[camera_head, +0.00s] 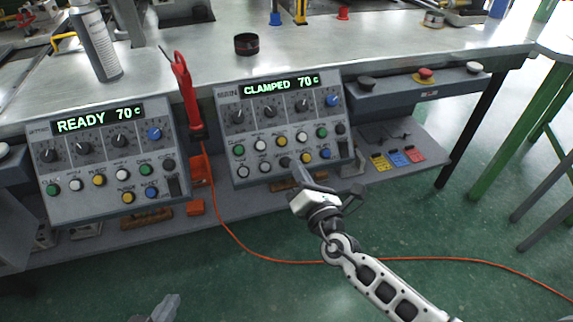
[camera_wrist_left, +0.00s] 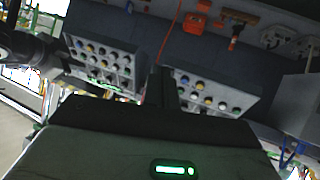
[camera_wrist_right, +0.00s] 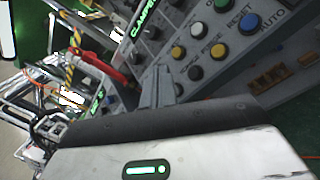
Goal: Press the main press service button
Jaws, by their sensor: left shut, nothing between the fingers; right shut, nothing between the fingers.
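The main press panel (camera_head: 283,120) is the right-hand grey console, with a display reading CLAMPED 70 C. It carries knobs and two rows of coloured buttons; I cannot read which label is the service one. My right gripper (camera_head: 301,174) is shut and empty, its tips close to the lower button row, near a grey button (camera_head: 285,162). Whether they touch cannot be told. In the right wrist view, the shut fingers (camera_wrist_right: 158,86) point at the panel, beside yellow and black buttons (camera_wrist_right: 178,52). My left gripper (camera_head: 166,306) is low at the bottom edge; its shut fingers (camera_wrist_left: 167,85) show in the left wrist view.
A second panel (camera_head: 105,150) reading READY 70 C stands at the left. A red tool (camera_head: 184,90) hangs between the panels, with an orange hose (camera_head: 225,232) on the floor. A button box (camera_head: 420,85) is at the right. A spray can (camera_head: 95,45) and black cup (camera_head: 246,44) stand on the table.

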